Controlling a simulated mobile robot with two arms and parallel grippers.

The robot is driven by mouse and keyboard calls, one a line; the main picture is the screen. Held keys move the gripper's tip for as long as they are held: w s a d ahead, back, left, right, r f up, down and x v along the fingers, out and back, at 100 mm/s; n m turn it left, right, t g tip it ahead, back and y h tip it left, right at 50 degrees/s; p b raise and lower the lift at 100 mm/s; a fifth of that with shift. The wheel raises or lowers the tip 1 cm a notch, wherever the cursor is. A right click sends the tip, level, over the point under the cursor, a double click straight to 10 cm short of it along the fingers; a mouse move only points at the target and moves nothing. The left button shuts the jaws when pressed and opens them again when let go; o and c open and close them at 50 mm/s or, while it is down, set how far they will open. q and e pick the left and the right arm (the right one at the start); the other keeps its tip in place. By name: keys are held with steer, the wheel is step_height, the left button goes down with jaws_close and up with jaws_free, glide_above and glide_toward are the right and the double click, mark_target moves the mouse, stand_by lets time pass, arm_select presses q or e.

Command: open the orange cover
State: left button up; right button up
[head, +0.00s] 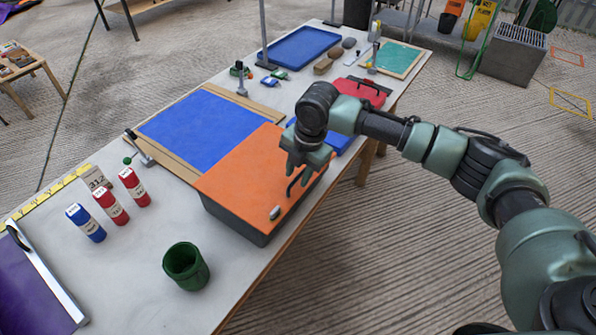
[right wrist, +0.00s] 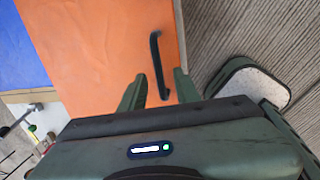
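The orange cover (head: 245,170) lies flat and shut on a dark grey box (head: 240,222) near the table's front edge. A black bar handle (head: 297,182) stands on the cover near its right edge. My right gripper (head: 295,165) is just above the handle, pointing down. In the right wrist view, its two fingers (right wrist: 160,90) are apart, with the black handle (right wrist: 158,65) showing between and ahead of them on the orange cover (right wrist: 95,60). I cannot tell whether the fingers touch it. A small silver latch (head: 275,213) sits at the cover's front. My left gripper is not in view.
A blue panel in a wooden frame (head: 205,127) lies directly behind the box. Red and blue bottles (head: 110,205) and a green cup (head: 186,267) stand to the left. A red case (head: 362,92) is farther back. Open floor lies right of the table.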

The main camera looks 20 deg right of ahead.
steer(key=shift+s, duration=0.1)
jaws_close()
stand_by(1.3)
